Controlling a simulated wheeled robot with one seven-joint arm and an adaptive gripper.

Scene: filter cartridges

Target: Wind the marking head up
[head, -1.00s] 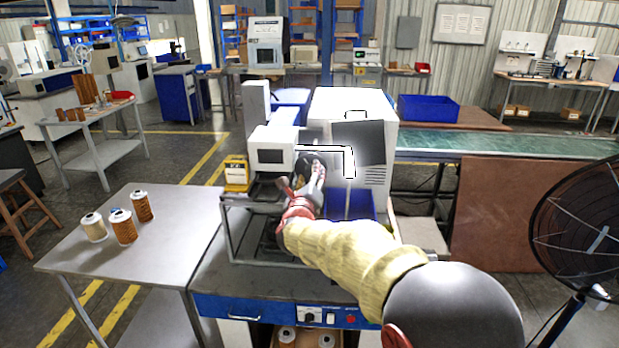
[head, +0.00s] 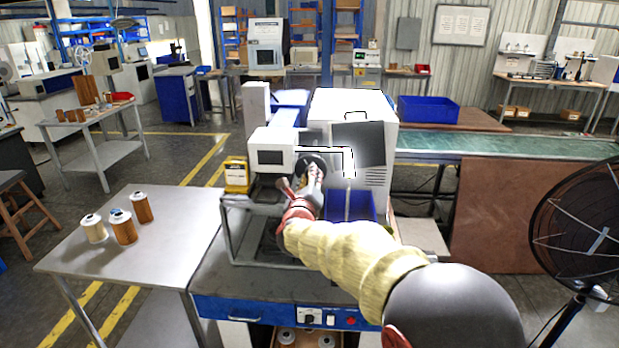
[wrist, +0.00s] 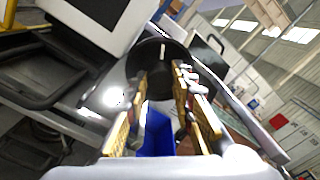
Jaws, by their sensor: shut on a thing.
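The marking head (head: 272,157) is a white box with a dark front window. It stands above the fixture of the marking machine. A round black handwheel (head: 308,160) is at its right side, partly hidden by my gripper (head: 312,178). In the wrist view the dark wheel (wrist: 150,50), with a white mark, lies just beyond and between the fingers of my gripper (wrist: 163,85). The fingers are shut on the wheel. Their exact contact points are hard to make out.
A metal frame (head: 232,240) stands in front, left of my arm. A blue bin (head: 358,205) sits right of the gripper, and a white cabinet (head: 335,105) behind. Several filter cartridges (head: 123,228) stand on the left table (head: 170,255). A fan (head: 590,240) stands at right.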

